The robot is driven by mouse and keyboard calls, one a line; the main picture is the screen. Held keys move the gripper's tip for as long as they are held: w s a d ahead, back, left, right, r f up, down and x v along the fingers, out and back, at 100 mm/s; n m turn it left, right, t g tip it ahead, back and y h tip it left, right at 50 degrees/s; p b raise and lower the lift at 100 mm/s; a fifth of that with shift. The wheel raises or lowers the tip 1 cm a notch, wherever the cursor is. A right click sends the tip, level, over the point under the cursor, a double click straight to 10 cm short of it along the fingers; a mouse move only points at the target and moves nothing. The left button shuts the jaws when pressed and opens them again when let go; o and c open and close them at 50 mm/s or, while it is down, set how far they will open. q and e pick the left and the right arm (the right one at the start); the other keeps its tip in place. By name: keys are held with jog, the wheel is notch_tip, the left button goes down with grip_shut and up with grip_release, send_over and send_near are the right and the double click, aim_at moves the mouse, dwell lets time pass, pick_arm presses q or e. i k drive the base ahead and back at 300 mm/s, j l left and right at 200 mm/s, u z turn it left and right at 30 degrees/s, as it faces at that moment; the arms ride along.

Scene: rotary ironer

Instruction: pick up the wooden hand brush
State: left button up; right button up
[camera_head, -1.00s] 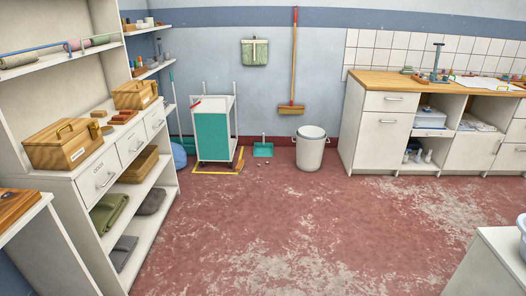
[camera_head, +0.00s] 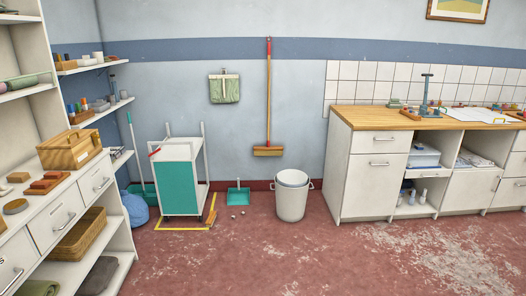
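A small orange-brown piece with a dark part (camera_head: 212,209) stands or leans by the right side of the white trolley, low at the floor; it could be the wooden hand brush, but it is too small to tell. Brown block-like things (camera_head: 47,183) lie on the left shelf unit's top; I cannot tell whether any is a brush. A long-handled broom (camera_head: 268,110) hangs upright on the back wall. Neither of my grippers is in view.
The trolley (camera_head: 178,183) with a teal panel stands in a yellow floor marking. A teal dustpan (camera_head: 237,197) and a white bucket (camera_head: 291,198) stand by the wall. A wooden-topped counter (camera_head: 375,120) is at right. The red floor (camera_head: 330,262) in front is clear.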

aim_at(209, 222)
jog(key=i+l, duration=0.1)
jog(key=i, duration=2.2)
jog(key=i+l+u, duration=0.2)
jog(key=i, duration=0.15)
jog(key=i+l+u, duration=0.15)
jog(key=i, duration=0.25)
jog(key=i+l+u, duration=0.2)
jog(key=i, duration=0.15)
